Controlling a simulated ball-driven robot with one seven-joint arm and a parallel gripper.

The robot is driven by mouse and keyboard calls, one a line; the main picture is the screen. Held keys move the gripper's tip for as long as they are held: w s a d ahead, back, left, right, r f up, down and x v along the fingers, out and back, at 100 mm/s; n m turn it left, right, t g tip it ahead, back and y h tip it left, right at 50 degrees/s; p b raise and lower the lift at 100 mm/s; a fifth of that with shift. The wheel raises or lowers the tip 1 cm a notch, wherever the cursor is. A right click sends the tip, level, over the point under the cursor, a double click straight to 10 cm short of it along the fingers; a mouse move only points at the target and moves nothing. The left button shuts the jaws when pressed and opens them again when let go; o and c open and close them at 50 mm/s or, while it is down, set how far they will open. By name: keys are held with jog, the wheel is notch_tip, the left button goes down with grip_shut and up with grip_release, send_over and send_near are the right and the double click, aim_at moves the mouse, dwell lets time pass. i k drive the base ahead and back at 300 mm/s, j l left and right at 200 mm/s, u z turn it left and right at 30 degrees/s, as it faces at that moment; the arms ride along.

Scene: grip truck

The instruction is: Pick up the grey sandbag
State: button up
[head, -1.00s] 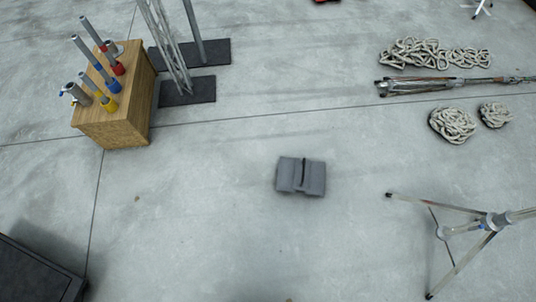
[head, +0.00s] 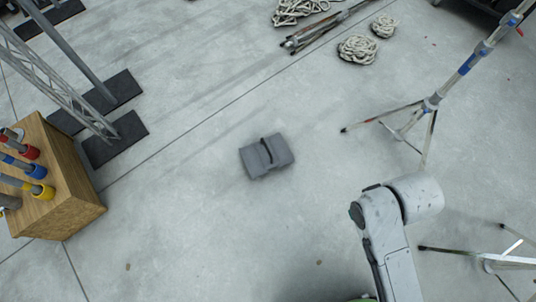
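The grey sandbag (head: 280,151) lies flat on the concrete floor near the middle of the head view. It has two halves with a dark strap or handle across its middle. Nothing touches it. My white arm shows at the lower right, below and to the right of the sandbag, with clear floor between them. My gripper's fingers do not show in this view.
A wooden box (head: 77,213) holding tubes stands at the left. Truss and pole bases (head: 114,139) are at the upper left. A tripod stand (head: 432,103) stands right of the sandbag, another (head: 490,262) at lower right. Coiled ropes (head: 357,49) lie at the back. Floor around the sandbag is clear.

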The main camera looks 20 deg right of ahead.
aim_at(260, 156)
jog(key=u, duration=0.65)
jog(key=i+l+u, duration=0.2)
jog(key=u, duration=0.15)
jog(key=i+l+u, duration=0.1)
jog(key=l+u, duration=0.2)
jog(key=l, duration=0.2)
jog(key=i+l+u, duration=0.1)
jog(key=l+u, duration=0.25)
jog(key=i+l, duration=0.1)
jog(key=l, duration=0.5)
jog(key=i+l+u, duration=0.1)
jog(key=l, duration=0.55)
